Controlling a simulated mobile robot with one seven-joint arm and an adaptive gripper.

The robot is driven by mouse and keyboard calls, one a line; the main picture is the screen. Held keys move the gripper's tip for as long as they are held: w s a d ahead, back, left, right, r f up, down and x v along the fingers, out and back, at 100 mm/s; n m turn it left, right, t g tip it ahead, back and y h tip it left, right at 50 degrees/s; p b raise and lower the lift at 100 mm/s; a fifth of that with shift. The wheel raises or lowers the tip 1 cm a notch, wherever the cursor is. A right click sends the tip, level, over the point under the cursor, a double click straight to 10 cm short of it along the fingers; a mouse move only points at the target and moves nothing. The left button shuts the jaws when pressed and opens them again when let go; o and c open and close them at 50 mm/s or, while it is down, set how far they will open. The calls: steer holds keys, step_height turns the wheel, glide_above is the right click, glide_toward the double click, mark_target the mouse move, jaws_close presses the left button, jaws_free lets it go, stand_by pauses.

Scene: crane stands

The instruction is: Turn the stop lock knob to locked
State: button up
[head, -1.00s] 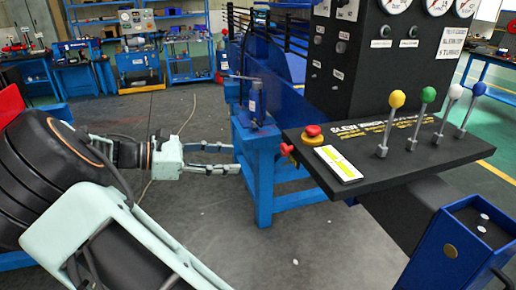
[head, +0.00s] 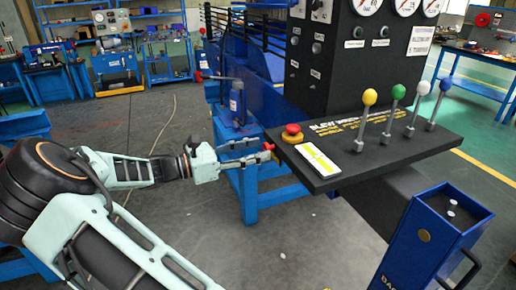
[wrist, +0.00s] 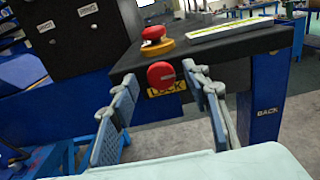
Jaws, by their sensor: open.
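The stop lock knob is a red round knob (wrist: 161,75) on the front edge of the black control panel, above a yellow label reading LOCK (wrist: 166,89). In the head view it is a small red shape (head: 268,147) at the panel's left edge. My gripper (head: 259,151) is open, its fingers reaching toward the knob. In the wrist view my gripper (wrist: 165,92) has one finger on each side of the knob, with gaps showing. Whether the fingertips reach past the knob I cannot tell.
A red mushroom button on a yellow base (head: 292,134) sits on the panel top (head: 350,165) just above the knob. Beside it lies a white and yellow card (head: 318,160). Several coloured levers (head: 365,118) stand further right. A blue box post (head: 430,238) is at the right.

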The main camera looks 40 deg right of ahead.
steer(key=shift+s+d, duration=0.1)
steer(key=shift+d, duration=0.4)
steer(key=c, duration=1.1)
